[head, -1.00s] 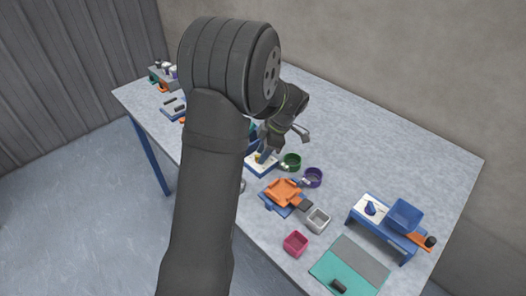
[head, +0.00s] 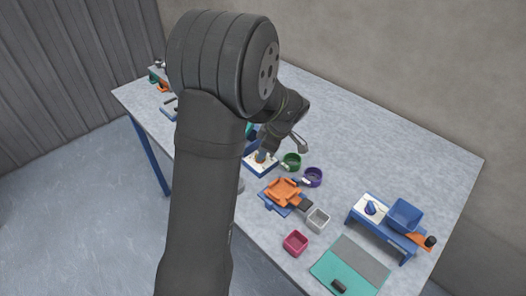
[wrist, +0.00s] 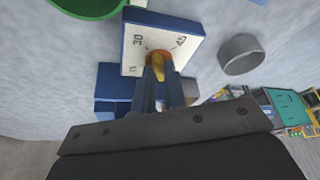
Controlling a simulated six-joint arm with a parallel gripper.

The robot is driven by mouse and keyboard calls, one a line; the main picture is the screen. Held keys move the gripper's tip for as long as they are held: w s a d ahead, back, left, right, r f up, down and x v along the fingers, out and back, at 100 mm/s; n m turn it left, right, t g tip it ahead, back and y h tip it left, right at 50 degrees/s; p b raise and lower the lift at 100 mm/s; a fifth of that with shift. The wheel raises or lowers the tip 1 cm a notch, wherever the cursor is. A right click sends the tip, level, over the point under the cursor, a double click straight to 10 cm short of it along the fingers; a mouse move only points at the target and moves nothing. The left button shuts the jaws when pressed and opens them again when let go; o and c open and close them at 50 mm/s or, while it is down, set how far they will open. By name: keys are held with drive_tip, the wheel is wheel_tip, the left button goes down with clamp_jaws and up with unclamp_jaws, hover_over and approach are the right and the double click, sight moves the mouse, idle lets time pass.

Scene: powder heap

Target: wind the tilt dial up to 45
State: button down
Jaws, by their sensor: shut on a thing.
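The tilt dial has a white face (wrist: 133,57) on a blue block, with an orange round base and a yellow knob (wrist: 158,66) in its middle. The pointer's exact reading is hidden by the fingers. In the head view, the dial's white plate (head: 261,168) shows under my gripper (head: 263,156), partly covered.
A green bowl (head: 291,161) and a purple bowl (head: 313,177) stand close right of the dial. An orange tray (head: 284,190), a grey cup (head: 318,219) and a crimson cup (head: 295,242) lie nearer. The table's back right is clear.

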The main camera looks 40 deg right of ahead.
drive_tip(key=m, duration=0.2)
drive_tip(key=m+h, duration=0.1)
drive_tip(key=m, duration=0.1)
drive_tip(key=m+h, duration=0.1)
drive_tip(key=m, duration=0.1)
drive_tip(key=shift+a+m+t, duration=0.3)
drive_tip(key=shift+t, duration=0.1)
drive_tip(key=m+h, duration=0.1)
drive_tip(key=m, duration=0.1)
drive_tip(key=m+h, duration=0.1)
drive_tip(key=m, duration=0.2)
drive_tip(key=shift+a+g, duration=0.15)
drive_tip(key=shift+g, duration=0.15)
drive_tip(key=shift+m+h, duration=0.3)
drive_tip(key=c, duration=1.5)
unclamp_jaws()
drive_tip(key=shift+r, duration=0.1)
drive_tip(key=v, duration=1.7)
drive_tip(key=shift+r, duration=0.2)
drive_tip(key=shift+f, duration=0.1)
